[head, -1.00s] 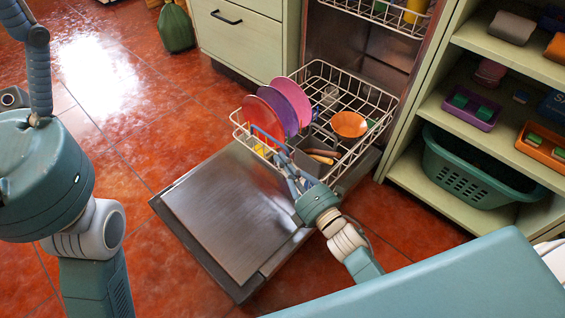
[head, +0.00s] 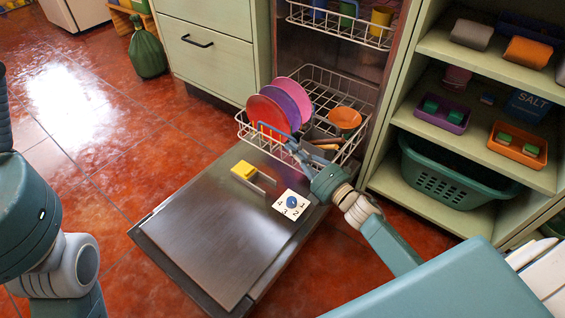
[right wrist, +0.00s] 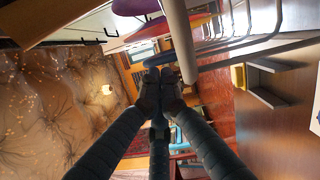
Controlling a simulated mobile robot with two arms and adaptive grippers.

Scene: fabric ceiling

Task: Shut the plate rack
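The plate rack (head: 357,80) is a white wire rack low in the dishwasher, pulled partly out over the open door. It holds upright red, purple and pink plates (head: 288,98), an orange bowl (head: 344,118) and some brown-handled pieces. A blue handle (head: 268,130) is at its front. My right gripper (head: 290,146) is at that handle. In the right wrist view its fingertips (right wrist: 160,88) are together against the blue handle (right wrist: 154,52), apparently closed on it. My left arm shows at the left edge; its gripper is out of view.
The open dishwasher door (head: 205,235) lies flat, with a yellow block (head: 244,169) and a white card with a blue knob (head: 291,203) on it. An upper rack (head: 345,27) is above. Shelves with a green basket (head: 455,182) stand right; open red floor lies left.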

